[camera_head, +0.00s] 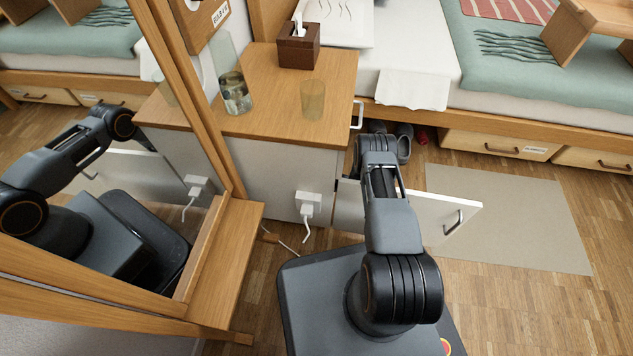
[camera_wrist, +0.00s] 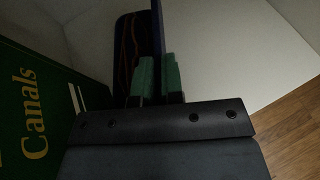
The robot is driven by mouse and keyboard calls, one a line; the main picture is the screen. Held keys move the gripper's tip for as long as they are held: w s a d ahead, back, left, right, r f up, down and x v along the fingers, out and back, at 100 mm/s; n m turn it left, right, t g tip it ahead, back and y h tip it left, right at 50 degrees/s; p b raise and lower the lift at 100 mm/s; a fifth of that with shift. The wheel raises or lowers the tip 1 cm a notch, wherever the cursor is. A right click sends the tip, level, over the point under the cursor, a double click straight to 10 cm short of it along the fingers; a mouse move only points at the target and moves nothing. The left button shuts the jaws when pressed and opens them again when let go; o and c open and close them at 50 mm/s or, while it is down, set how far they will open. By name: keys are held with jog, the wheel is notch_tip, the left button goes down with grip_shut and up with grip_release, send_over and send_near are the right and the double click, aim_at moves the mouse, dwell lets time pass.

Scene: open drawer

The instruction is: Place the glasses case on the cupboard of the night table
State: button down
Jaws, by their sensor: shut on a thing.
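In the wrist view, my gripper (camera_wrist: 159,78) has its two green-padded fingers close together on a thin dark blue thing (camera_wrist: 158,35), which looks like the glasses case. A dark face with curved orange lines (camera_wrist: 130,45) shows just left of it; I cannot tell whether it is part of the same thing. In the head view, the night table (camera_head: 270,85) has a wooden top. A white front panel with a handle (camera_head: 445,212) stands out from its lower part, beside my arm. My arm hides the fingertips and the held thing there.
A green book marked "Canals" (camera_wrist: 45,110) is left of my gripper. A mirror frame (camera_head: 190,100) stands left; the bed is behind.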

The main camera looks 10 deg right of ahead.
jog(key=shift+w+a+f+b, duration=0.15)
jog(key=shift+f+b, duration=0.2)
jog(key=shift+f, duration=0.35)
jog(key=shift+r, duration=0.15)
jog(key=c, duration=1.2)
grip_release()
jog(key=shift+c, duration=0.2)
